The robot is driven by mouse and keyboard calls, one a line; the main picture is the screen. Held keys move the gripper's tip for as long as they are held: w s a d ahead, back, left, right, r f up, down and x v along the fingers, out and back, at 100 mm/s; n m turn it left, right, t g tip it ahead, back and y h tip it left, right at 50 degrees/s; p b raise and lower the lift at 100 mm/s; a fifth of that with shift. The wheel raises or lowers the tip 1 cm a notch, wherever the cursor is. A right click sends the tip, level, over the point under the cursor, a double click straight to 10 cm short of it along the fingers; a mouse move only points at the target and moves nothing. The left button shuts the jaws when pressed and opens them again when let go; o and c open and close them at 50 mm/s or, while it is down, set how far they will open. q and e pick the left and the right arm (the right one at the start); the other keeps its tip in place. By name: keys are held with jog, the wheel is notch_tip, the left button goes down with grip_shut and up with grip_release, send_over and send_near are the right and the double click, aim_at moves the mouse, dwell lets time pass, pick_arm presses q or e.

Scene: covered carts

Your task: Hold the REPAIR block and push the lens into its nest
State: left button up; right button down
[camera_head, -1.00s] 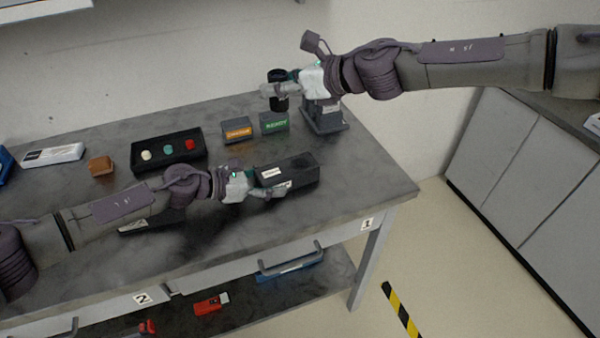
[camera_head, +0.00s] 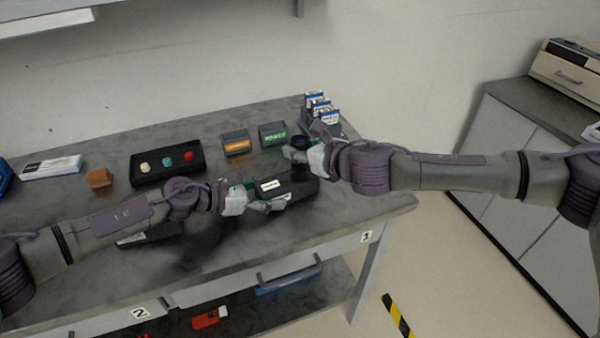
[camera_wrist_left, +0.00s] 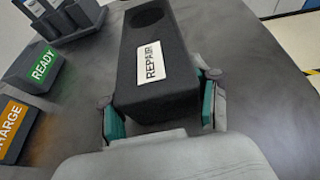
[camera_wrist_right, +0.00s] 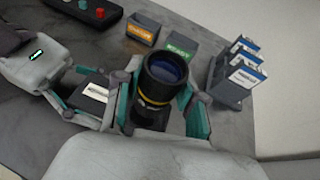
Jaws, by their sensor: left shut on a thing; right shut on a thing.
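The black REPAIR block (camera_head: 298,184) lies on the table, its white label facing up. In the left wrist view the block (camera_wrist_left: 155,82) has a round dark nest (camera_wrist_left: 150,17) at its far end. My left gripper (camera_head: 262,200) is shut on the near end of the block. My right gripper (camera_head: 300,152) is shut on the lens (camera_wrist_right: 162,80), a black cylinder with a yellow ring and bluish glass. The lens looks upright, above or beside the block's far end. Whether it touches the nest I cannot tell.
An orange CHARGE block (camera_head: 236,143) and a green READY block (camera_head: 272,134) stand behind the REPAIR block. A rack with several blue-white boxes (camera_wrist_right: 238,75) is at the back right. A black tray (camera_head: 140,174) with three buttons stands further left.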

aim_at(305, 170)
notch_tip(305, 170, down, 6)
jog(key=shift+r, duration=0.1)
jog(key=c, duration=0.7)
grip_release()
jog(key=v, duration=1.2)
pick_arm(q)
jog(key=o, duration=1.2)
jog(key=shift+o, duration=0.2)
